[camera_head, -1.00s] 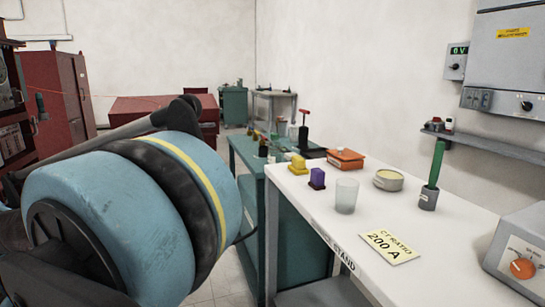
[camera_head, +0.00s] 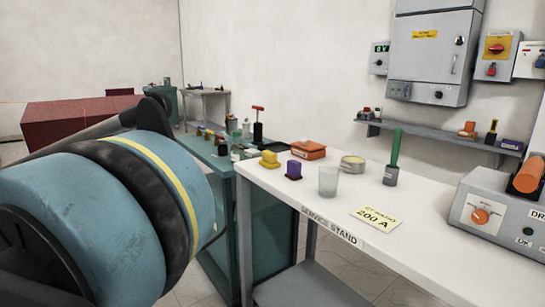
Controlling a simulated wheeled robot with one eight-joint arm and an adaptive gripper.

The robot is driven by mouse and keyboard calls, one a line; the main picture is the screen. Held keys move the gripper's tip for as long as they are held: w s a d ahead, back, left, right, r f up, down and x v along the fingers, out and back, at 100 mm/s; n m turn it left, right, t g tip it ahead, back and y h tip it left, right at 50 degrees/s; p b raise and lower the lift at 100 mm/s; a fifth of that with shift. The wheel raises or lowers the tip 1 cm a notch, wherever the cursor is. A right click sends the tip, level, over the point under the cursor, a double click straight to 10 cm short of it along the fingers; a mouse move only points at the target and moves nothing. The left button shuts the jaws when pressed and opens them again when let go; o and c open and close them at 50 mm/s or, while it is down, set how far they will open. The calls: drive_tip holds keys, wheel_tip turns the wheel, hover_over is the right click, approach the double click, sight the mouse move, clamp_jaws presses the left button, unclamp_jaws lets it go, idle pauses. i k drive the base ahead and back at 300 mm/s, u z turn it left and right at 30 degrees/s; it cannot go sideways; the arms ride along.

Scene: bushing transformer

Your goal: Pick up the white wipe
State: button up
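I cannot make out a white wipe in this view. The white-topped service stand (camera_head: 415,232) stands at the centre right. On it are a yellow block (camera_head: 269,160), a purple block (camera_head: 293,169), an orange box (camera_head: 309,150), a frosted cup (camera_head: 328,182), a round tin (camera_head: 352,164), a green-handled tool in a grey holder (camera_head: 391,175) and a yellow CT ratio card (camera_head: 375,218). My gripper is not in view. A large blue rounded part, apparently of my arm, fills the left and hides what is behind it.
A teal bench (camera_head: 205,150) with small items and a red-handled tool (camera_head: 258,125) stands behind the stand. A grey control box (camera_head: 487,215) sits at the stand's right end. A wall shelf (camera_head: 430,133) holds small items below a grey cabinet (camera_head: 430,50).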

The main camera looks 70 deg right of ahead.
sight(252, 152)
drive_tip(key=z, duration=2.75)
drive_tip(key=i, duration=0.55)
drive_tip(key=u, duration=2.35)
